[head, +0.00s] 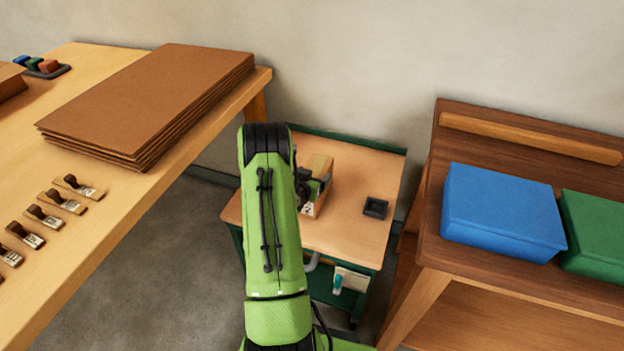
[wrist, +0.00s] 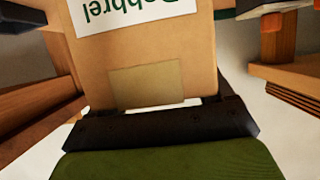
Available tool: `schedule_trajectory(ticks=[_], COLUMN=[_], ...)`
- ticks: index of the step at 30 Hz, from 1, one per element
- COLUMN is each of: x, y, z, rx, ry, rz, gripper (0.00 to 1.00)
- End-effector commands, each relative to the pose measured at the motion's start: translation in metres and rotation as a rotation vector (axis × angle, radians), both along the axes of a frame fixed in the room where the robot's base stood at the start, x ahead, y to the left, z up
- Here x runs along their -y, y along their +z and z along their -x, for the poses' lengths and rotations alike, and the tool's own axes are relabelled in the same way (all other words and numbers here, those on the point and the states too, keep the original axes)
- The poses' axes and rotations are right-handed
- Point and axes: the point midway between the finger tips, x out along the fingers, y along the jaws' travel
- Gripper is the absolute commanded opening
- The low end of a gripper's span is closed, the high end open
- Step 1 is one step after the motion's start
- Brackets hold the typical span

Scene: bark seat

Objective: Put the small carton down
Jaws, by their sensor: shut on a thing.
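The small carton (head: 319,166) is light brown and shows over the top of the small wheeled table (head: 345,230) in the head view, partly hidden by my arm. My gripper (head: 303,186) is shut on it. In the wrist view the carton (wrist: 145,50) fills the upper middle, with a white label in green letters and a paler tan patch below. The dark gripper (wrist: 160,122) lies across its near edge. I cannot tell whether the carton touches the tabletop.
A small dark square tray (head: 375,208) sits on the tabletop's right. The wooden bench (head: 190,135) at left bears stacked brown sheets (head: 150,95) and several stamps. The dark shelf (head: 440,215) at right holds a blue box (head: 502,210) and a green box (head: 597,228).

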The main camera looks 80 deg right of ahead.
Motion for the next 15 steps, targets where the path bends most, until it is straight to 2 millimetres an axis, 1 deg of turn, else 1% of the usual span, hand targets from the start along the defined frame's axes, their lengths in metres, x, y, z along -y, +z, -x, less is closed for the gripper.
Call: schedule_trajectory(ticks=[3, 7, 8, 11, 15], x=[0.0003, 0.0001, -0.0004, -0.0003, -0.0003], y=[0.0025, -0.0015, -0.0018, -0.0009, -0.0007], z=[-0.0002, -0.0005, -0.0005, -0.0005, -0.0004], rx=[0.000, 0.000, 0.000, 0.000, 0.000], ry=[0.000, 0.001, 0.001, 0.001, 0.001], rz=[0.002, 0.002, -0.001, -0.001, -0.001], gripper=[0.17, 0.17, 0.84, 0.99, 1.00])
